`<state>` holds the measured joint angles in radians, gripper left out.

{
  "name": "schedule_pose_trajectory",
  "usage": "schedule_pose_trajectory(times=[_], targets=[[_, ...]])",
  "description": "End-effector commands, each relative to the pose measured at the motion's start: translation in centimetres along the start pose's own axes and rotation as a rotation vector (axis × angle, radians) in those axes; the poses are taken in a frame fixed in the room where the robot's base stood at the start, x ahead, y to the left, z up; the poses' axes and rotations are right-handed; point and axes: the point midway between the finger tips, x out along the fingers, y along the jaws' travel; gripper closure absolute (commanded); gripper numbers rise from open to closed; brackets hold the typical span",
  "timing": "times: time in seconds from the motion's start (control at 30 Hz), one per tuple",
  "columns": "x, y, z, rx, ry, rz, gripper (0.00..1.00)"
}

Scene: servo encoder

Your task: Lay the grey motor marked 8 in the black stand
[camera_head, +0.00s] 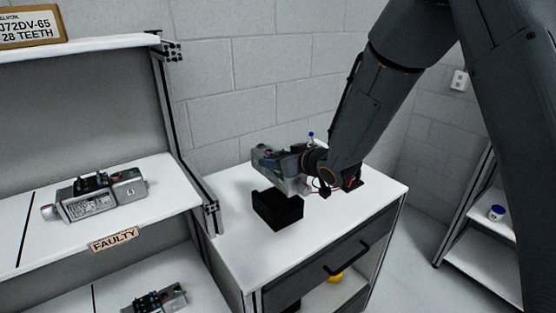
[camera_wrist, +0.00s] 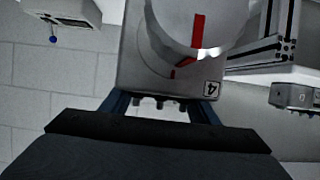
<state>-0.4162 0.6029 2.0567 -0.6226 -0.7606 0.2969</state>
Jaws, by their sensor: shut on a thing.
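A grey motor (camera_wrist: 140,70) with a round end and a red stripe fills the upper middle of the wrist view. Its small square label appears to read 4, not 8. My gripper (camera_wrist: 160,106) is shut on it, with a dark blue finger at either side. In the head view my gripper (camera_head: 287,168) is low over the white cabinet top, with grey parts around it, and motor and gripper are hard to tell apart there. The black stand (camera_head: 278,210) is on the cabinet top, just in front of and below them. Whether the motor touches it is unclear.
The white cabinet top (camera_head: 235,245) is bare at the front and right. At left, a shelf with a FAULTY label (camera_head: 114,240) holds a grey motor (camera_head: 95,197); another motor (camera_head: 155,299) is below. A metal upright (camera_head: 183,130) stands between shelf and cabinet.

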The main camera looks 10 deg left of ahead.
Motion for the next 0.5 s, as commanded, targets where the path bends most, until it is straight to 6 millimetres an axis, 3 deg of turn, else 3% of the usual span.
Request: schedule_pose_trajectory(times=[0.5], targets=[[1.0, 0.1, 2.1, -0.001, 0.006, 0.001, 1.00]])
